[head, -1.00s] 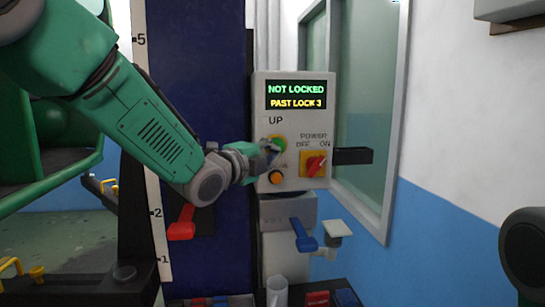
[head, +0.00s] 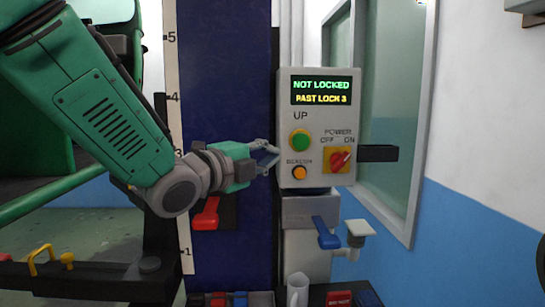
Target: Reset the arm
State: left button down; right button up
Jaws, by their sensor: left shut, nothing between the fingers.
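My left gripper (head: 268,158) is in the middle of the head view, at the end of my green arm coming in from the left. Its fingers are shut and empty. They are just left of the grey control box (head: 314,190), apart from its buttons. The box has a green UP button (head: 300,140), an orange beacon button (head: 299,173) and a red power switch (head: 339,160) on a yellow plate. Its display (head: 321,91) reads NOT LOCKED and PAST LOCK 3. My right gripper is not in view.
A dark blue column (head: 225,80) with a white numbered scale (head: 172,70) stands behind my arm. A red lever (head: 206,215) and a blue lever (head: 327,233) stick out below. A window (head: 395,120) is to the right.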

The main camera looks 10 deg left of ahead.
pick_arm(q)
jog(key=shift+s+d+r, duration=0.1)
jog(key=shift+s+d, duration=0.1)
jog(key=shift+d, duration=0.05)
jog(key=shift+a, duration=0.1)
jog(key=s+a+f+n+g+y+b, duration=0.1)
jog(key=s+a+f+n+g+y, duration=0.2)
jog(key=f, duration=1)
jog(key=s+a+f+n+g+y+b, duration=0.1)
jog(key=s+a+f+n, duration=0.3)
jog(key=f, duration=0.9)
jog(key=s+f+n+g+y+b, duration=0.2)
jog(key=f+n, duration=0.4)
jog(key=f, duration=0.7)
jog(key=s+a+f+n+g+y+b, duration=0.1)
jog(key=s+a+f+n+g, duration=0.1)
jog(key=s+f, duration=0.5)
jog(key=s+a+f+n+g, duration=0.3)
jog(key=s+f, duration=0.4)
jog(key=s, duration=0.5)
jog(key=s+a+f+n+g+y+b, duration=0.1)
jog(key=s+f+n+g, duration=0.3)
jog(key=s+f, duration=0.4)
jog(key=s+a+n, duration=0.1)
jog(key=s, duration=0.1)
jog(key=shift+s+a+y+b, duration=0.2)
jog(key=shift+s+y+b, duration=0.1)
jog(key=shift+s, duration=0.05)
